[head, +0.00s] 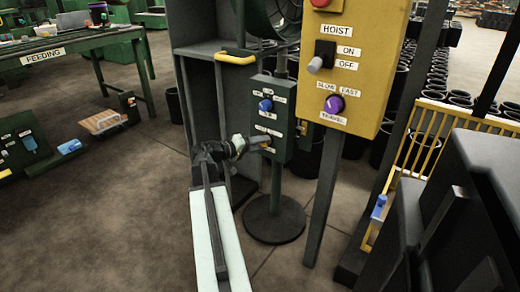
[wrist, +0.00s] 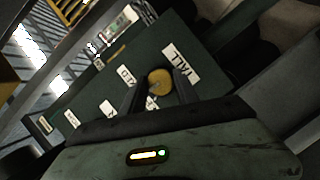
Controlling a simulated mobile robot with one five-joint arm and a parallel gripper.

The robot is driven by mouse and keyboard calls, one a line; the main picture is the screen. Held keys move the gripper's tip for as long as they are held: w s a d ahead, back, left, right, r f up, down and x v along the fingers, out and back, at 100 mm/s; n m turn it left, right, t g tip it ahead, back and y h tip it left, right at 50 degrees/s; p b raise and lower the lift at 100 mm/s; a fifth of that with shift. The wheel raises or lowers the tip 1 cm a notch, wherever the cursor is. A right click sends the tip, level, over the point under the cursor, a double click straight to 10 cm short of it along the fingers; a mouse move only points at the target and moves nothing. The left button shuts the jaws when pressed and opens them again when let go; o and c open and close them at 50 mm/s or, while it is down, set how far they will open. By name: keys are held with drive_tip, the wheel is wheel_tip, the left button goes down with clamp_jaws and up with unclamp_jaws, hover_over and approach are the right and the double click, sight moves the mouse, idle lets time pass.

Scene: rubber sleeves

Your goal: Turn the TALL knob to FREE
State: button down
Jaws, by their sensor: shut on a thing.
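The TALL knob (wrist: 160,77) is round and yellow-brown, on the face of a dark green control box (head: 281,88). A white TALL label (wrist: 181,64) sits beside it. Another label (wrist: 127,75) stands on the other side of the knob; I cannot read it surely. My gripper (wrist: 158,86) is shut on the knob, one finger on each side. In the head view my gripper (head: 256,143) reaches the lower part of the box from the left and largely hides the knob. The knob's pointing direction is hidden.
A blue knob (head: 265,105) sits higher on the same box. A yellow hoist panel (head: 358,70) with a purple knob (head: 334,104) stands close on the right. The box's post has a round base (head: 274,222). Open floor lies to the left.

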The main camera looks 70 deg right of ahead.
drive_tip(key=shift+w+d+f+n+g+h+b, duration=0.1)
drive_tip(key=shift+n+g+h+b, duration=0.25)
drive_tip(key=shift+n+b, duration=0.7)
drive_tip(key=shift+w+d+f+n+g+h+b, duration=0.15)
drive_tip(key=shift+n+g+b, duration=0.45)
drive_tip(key=shift+n, duration=0.65)
drive_tip(key=shift+s+a+r, duration=0.1)
drive_tip(key=shift+a+r, duration=0.05)
drive_tip(key=c, duration=0.9)
unclamp_jaws()
drive_tip(key=v, duration=0.8)
drive_tip(key=shift+b, duration=0.3)
drive_tip(key=shift+s, duration=0.15)
